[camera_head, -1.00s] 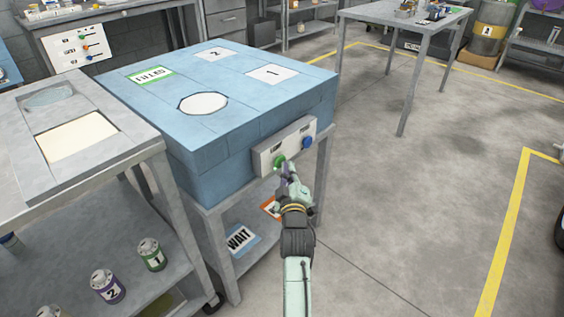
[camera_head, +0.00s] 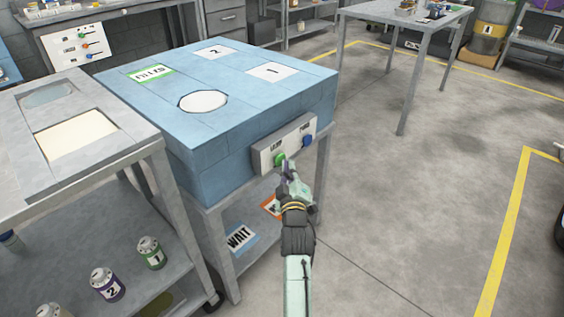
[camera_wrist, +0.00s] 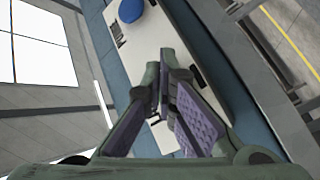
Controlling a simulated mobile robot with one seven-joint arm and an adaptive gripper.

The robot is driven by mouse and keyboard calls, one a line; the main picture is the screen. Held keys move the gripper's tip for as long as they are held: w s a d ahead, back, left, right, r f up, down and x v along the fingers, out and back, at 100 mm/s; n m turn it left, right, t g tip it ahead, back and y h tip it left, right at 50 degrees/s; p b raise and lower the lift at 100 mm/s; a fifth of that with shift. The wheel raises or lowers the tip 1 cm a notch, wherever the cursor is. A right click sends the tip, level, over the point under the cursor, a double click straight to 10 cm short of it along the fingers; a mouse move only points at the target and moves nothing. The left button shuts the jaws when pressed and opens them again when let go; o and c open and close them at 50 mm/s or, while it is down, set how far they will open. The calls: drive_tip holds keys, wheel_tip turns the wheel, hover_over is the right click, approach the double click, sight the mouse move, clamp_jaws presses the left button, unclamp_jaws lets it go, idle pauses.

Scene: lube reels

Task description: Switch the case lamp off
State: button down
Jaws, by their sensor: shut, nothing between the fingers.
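A pale switch panel (camera_head: 267,158) is fixed to the front side of the blue bench block (camera_head: 222,169). It carries a green knob (camera_head: 279,160) on the left and a blue knob (camera_head: 307,141) on the right, each under a small label too small to read surely. My gripper (camera_head: 287,166) is shut and empty, its tips right at the green knob. I cannot tell whether they touch it. In the wrist view my fingers (camera_wrist: 168,85) point at the panel (camera_wrist: 150,45), with the blue knob (camera_wrist: 131,10) at the top. The green knob is hidden there.
The block's top has a white octagonal patch (camera_head: 203,102) and cards marked FILLED, 1 and 2. A grey cart (camera_head: 150,150) with several cans on its lower shelf stands at left.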

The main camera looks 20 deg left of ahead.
drive_tip(key=shift+s+d, duration=0.1)
drive_tip(key=shift+d, duration=0.1)
